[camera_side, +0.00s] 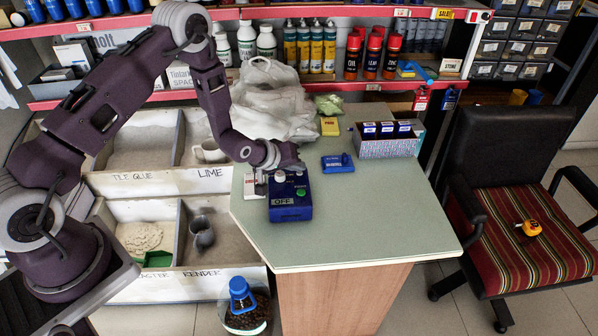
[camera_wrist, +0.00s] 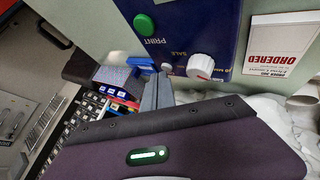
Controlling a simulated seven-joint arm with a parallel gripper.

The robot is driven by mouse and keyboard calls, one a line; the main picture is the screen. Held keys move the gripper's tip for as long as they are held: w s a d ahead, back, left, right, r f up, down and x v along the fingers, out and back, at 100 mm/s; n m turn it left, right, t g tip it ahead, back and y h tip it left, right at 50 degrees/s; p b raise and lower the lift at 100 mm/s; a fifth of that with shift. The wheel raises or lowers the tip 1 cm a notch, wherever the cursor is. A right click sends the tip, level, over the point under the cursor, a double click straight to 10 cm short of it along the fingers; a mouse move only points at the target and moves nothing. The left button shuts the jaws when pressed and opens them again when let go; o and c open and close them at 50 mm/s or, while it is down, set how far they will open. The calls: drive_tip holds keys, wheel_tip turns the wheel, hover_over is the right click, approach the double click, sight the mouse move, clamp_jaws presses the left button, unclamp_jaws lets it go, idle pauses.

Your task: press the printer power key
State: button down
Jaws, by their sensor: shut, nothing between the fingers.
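The printer is a blue box (camera_side: 290,211) near the counter's left front edge, with OFF on its front label. Its top also shows in the wrist view (camera_wrist: 205,20), upside down, with a green round key (camera_wrist: 144,24) marked PRINT and a white knob (camera_wrist: 201,67) with a red mark. A small pale round key (camera_wrist: 167,66) sits near the panel edge, close to my fingertips; I cannot read a label for it. My gripper (camera_wrist: 158,82) is shut and empty, at the printer's back edge. In the side view my gripper (camera_side: 284,170) partly hides the panel's back; contact is unclear.
A white card reading ORDERED (camera_wrist: 284,46) lies beside the printer. On the green counter (camera_side: 385,210) are a blue pad (camera_side: 338,163), a yellow box (camera_side: 329,126), a carton of blue items (camera_side: 388,147) and white plastic bags (camera_side: 268,100). The counter's right front is clear.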

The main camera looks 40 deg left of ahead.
sight(297, 176)
drive_tip(key=shift+f, duration=0.15)
drive_tip(key=shift+r, duration=0.65)
drive_tip(key=shift+r, duration=0.1)
drive_tip(key=shift+r, duration=2.9)
